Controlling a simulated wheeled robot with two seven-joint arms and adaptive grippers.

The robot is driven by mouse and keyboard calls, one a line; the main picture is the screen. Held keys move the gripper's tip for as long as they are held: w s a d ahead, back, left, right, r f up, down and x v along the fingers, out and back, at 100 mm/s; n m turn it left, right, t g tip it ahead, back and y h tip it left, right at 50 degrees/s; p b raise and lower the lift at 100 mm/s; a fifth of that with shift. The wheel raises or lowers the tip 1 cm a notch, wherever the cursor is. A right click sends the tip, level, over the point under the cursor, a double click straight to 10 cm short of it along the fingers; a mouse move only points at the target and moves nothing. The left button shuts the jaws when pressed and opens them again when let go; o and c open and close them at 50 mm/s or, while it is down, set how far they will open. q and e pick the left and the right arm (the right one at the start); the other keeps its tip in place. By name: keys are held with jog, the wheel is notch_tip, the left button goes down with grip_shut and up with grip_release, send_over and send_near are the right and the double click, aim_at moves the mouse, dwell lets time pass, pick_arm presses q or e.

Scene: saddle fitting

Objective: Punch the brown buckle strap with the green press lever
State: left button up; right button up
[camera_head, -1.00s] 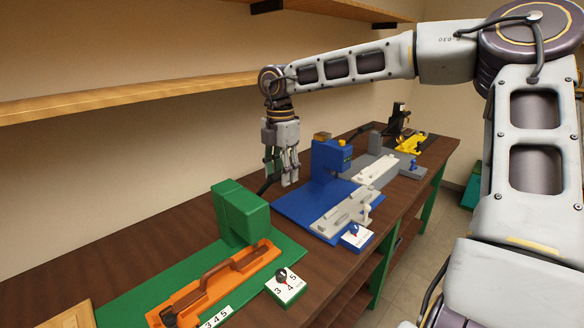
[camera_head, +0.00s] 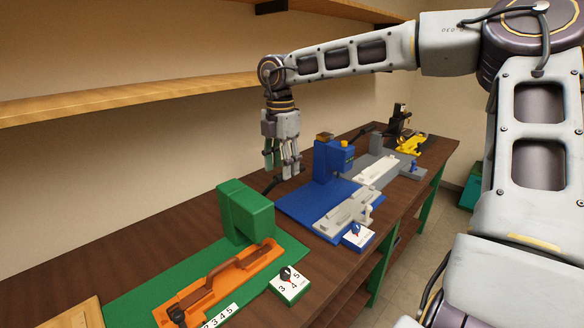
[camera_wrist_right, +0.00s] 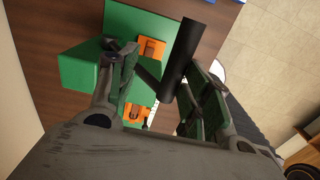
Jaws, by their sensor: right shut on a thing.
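The green press (camera_head: 246,212) stands on a green base plate at the front of the bench. The brown buckle strap (camera_head: 222,266) lies in its orange holder (camera_head: 185,293), with the far end by the press. The press's black lever (camera_head: 272,186) sticks up behind the press. My right gripper (camera_head: 284,170) is beyond the press, fingers down, shut on the lever. In the right wrist view the lever's black grip (camera_wrist_right: 187,62) passes between the fingers of my right gripper (camera_wrist_right: 170,75). The press's punch is hidden. My left gripper is not in view.
A white number dial (camera_head: 289,283) sits beside the green press. A blue press (camera_head: 330,168) and its grey holder stand just beyond, close to my right gripper. Grey and yellow (camera_head: 409,144) stations are farther along. A wooden shelf (camera_head: 130,97) runs above the bench.

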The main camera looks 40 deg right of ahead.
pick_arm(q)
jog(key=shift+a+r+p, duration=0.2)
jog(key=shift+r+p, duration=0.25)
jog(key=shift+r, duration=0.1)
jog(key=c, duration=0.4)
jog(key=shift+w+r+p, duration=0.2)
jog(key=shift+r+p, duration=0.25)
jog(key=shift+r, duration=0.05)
pick_arm(e)
notch_tip(320, 180, up, 3)
jog(key=shift+w+r, duration=0.1)
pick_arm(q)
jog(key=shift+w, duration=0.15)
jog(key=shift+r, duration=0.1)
